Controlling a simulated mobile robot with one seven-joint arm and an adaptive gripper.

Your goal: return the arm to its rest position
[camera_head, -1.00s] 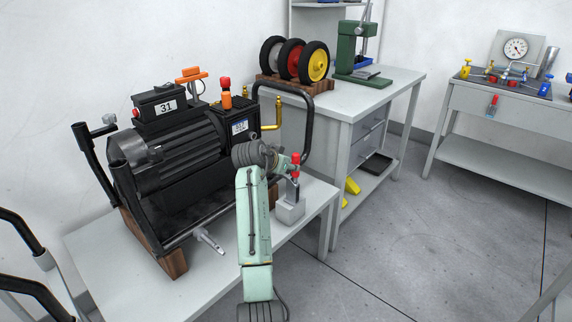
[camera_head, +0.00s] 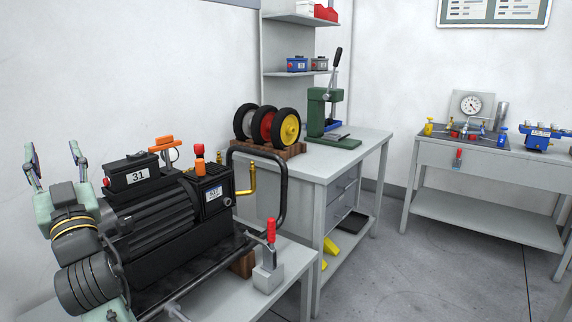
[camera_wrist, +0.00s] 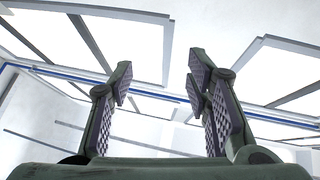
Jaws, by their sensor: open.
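My gripper (camera_head: 54,165) is at the left of the head view, pointing up, with its two fingers apart and nothing between them. In the wrist view my gripper (camera_wrist: 160,100) also shows open and empty, its padded fingers seen against the ceiling. My arm's wrist and grey joints fill the lower left of the head view, in front of the left end of the black machine marked 31 (camera_head: 160,222). The gripper is clear of the things on the benches.
The black machine stands on a near bench with a red-handled clamp (camera_head: 268,262). Behind it a grey workbench (camera_head: 345,152) bears three wheels (camera_head: 268,126) and a green press (camera_head: 326,112). A gauge table (camera_head: 480,160) stands at the right. Floor between them is free. Ceiling light panels (camera_wrist: 95,40) show overhead.

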